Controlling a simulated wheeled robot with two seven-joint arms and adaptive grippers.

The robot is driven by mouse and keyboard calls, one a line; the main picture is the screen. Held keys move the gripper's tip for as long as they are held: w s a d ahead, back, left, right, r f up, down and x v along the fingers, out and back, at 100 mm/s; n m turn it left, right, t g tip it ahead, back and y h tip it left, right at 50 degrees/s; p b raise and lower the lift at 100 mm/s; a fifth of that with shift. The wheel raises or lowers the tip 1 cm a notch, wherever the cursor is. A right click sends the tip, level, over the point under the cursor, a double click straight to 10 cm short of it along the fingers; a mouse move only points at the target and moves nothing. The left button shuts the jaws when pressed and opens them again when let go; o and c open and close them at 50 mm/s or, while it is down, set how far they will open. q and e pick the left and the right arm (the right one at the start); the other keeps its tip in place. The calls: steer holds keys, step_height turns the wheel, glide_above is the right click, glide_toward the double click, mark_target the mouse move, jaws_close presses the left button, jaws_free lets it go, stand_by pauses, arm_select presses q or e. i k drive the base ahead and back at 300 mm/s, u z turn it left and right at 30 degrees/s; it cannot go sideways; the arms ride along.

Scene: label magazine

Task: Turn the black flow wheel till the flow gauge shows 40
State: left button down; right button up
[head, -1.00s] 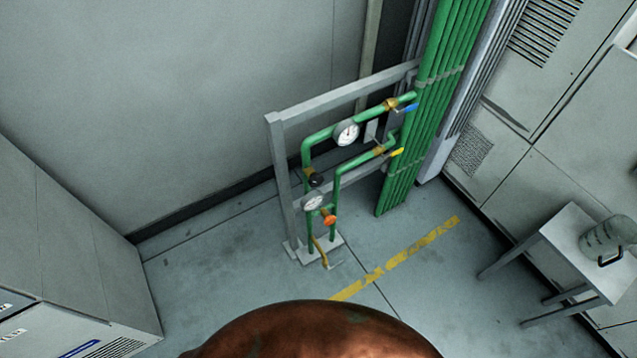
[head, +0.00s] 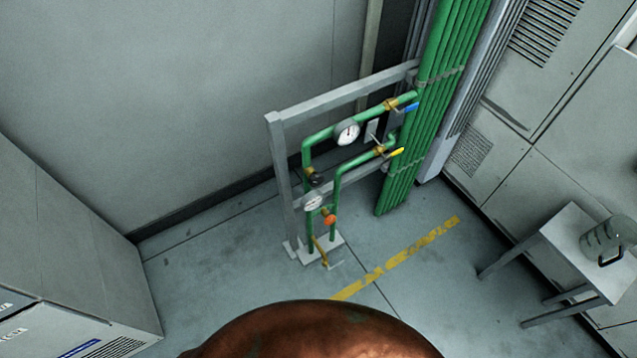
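The black flow wheel (head: 316,179) is small and sits on the left green pipe of the stand, between two round white gauges. The upper gauge (head: 348,133) is on the upper green pipe. The lower gauge (head: 313,202) is just below the black wheel. Their numbers and needle readings are too small to read, and I cannot tell which is the flow gauge. An orange wheel (head: 329,218) is on the right-hand pipe below. Neither gripper is in view.
A grey frame (head: 276,165) carries the pipes, with blue (head: 411,107) and yellow (head: 397,152) lever handles. A small table (head: 575,250) with a clear jug (head: 606,240) stands at right. Grey cabinets are at left and right. The floor before the stand is open, with a yellow stripe (head: 400,258).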

mark_target(316, 180)
steer(key=z, duration=2.15)
steer(key=i, duration=1.95)
steer(key=u, duration=2.9)
